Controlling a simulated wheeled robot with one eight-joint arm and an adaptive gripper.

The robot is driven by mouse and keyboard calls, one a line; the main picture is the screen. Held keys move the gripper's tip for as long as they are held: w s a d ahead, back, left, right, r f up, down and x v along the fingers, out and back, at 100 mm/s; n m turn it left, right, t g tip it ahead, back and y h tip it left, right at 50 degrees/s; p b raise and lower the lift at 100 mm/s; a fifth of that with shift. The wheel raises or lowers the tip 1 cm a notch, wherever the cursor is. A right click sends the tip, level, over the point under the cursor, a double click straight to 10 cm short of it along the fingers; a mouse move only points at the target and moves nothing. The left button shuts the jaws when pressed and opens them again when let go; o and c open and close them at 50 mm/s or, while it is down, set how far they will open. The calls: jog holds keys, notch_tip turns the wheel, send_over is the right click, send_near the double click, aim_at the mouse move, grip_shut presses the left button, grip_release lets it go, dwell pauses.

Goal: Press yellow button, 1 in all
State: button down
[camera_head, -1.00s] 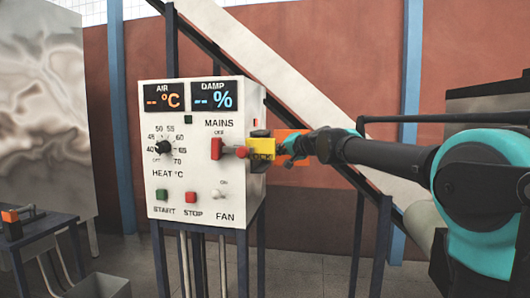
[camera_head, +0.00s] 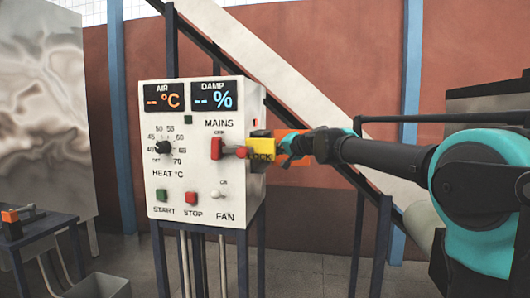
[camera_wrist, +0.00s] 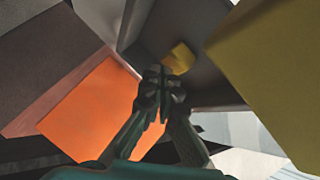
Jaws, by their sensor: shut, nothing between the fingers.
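A small yellow block, which looks like the yellow button (camera_wrist: 181,57), sits on a grey surface just beyond my fingertips in the wrist view. I cannot tell whether the fingertips touch it. In the head view it is hidden. My gripper (camera_wrist: 165,84) is shut and empty; in the head view my gripper (camera_head: 283,148) is at the right side of the white control box (camera_head: 173,226), behind and beside a yellow plate marked LOCK (camera_head: 262,144). A large yellow surface, probably that plate, fills the upper right of the wrist view.
The box front carries a red MAINS switch (camera_head: 215,148), a heat dial (camera_head: 163,147), green START (camera_head: 162,195) and red STOP (camera_head: 190,197) buttons, and a FAN toggle (camera_head: 216,194). An orange panel (camera_wrist: 95,108) is beside my fingers. A slanted dark beam runs behind the arm.

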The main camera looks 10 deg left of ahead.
jog(key=shift+a, duration=0.8)
dwell(1.1)
jog(key=shift+d, duration=0.1)
jog(key=shift+s+d, duration=0.15)
jog(key=shift+d, duration=0.7)
jog(key=d, duration=0.5)
dwell(0.3)
dwell(0.4)
